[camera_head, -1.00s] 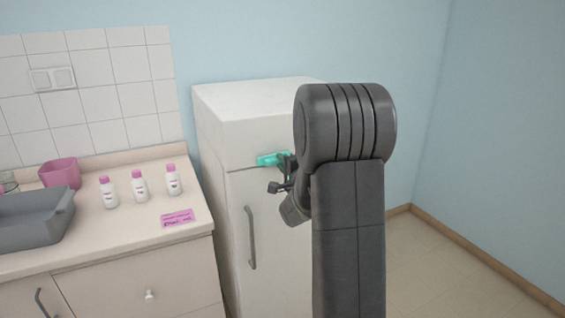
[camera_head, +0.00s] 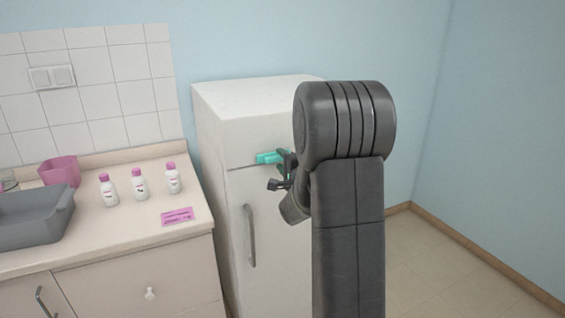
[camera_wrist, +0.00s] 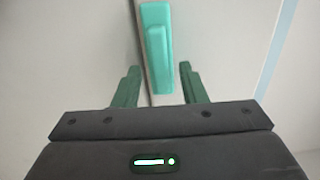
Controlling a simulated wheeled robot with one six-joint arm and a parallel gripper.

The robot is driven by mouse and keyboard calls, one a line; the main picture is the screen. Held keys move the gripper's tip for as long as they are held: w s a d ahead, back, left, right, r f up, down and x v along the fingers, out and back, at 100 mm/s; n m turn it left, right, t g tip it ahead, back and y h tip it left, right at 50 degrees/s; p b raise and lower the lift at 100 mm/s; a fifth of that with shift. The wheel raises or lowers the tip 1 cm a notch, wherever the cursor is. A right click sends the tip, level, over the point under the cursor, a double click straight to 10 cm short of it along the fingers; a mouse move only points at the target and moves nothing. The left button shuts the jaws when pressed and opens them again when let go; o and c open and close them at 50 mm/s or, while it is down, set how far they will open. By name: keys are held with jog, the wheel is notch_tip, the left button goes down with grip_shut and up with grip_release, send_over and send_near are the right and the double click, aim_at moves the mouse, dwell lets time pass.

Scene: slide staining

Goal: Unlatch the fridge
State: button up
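The white fridge (camera_head: 285,210) stands in the middle of the head view, its door shut, with a grey vertical handle (camera_head: 251,236) on the front. A teal latch (camera_head: 270,158) sits across the seam near the top of the fridge front. In the wrist view the latch (camera_wrist: 157,45) runs up the middle, along the door seam. My gripper (camera_wrist: 158,82) is open, with its green fingers apart on either side of the latch's near end. I cannot tell whether the fingers touch it. In the head view my arm hides part of the gripper and the fridge's right side.
A counter (camera_head: 120,235) left of the fridge holds several pink-capped bottles (camera_head: 140,185), a pink card (camera_head: 177,216), a pink container (camera_head: 60,171) and a grey tray (camera_head: 35,218). The floor (camera_head: 430,265) right of my arm is clear up to the wall.

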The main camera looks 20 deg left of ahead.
jog(key=b+v, duration=0.2)
jog(key=v, duration=1.1)
jog(key=shift+s+d, duration=0.25)
jog(key=shift+s, duration=0.05)
jog(key=p+x, duration=0.2)
jog(key=x, duration=1.1)
jog(key=shift+w+a, duration=0.25)
jog(key=shift+w, duration=0.05)
